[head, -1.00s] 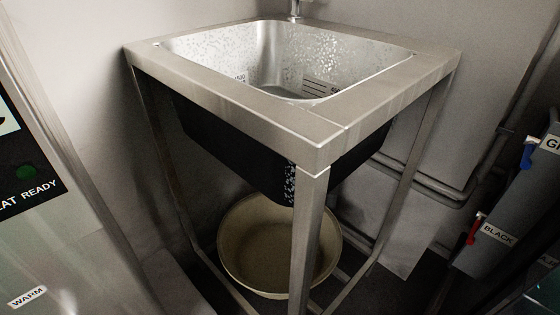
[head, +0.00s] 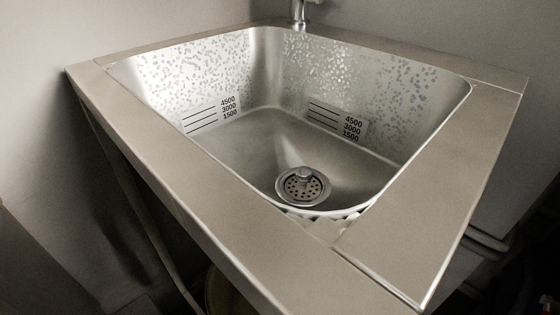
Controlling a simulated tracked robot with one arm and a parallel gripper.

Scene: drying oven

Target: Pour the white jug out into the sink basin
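The sink basin (head: 240,157) is a square metal tub with a speckled pattern on its walls, set in a flat metal rim. A round drain strainer (head: 303,186) sits in its floor. Level scales marked 1500, 3000 and 4500 are on the left wall (head: 212,114) and the back wall (head: 335,118). The visible floor of the basin is bare, and I see no standing liquid. The white jug and my gripper are not in view.
The sink's flat metal rim (head: 215,225) runs around the basin. The foot of a tap (head: 298,12) stands at the back edge. Below the sink, part of a round beige bowl (head: 225,295) shows. A pale wall (head: 60,30) closes in behind and left.

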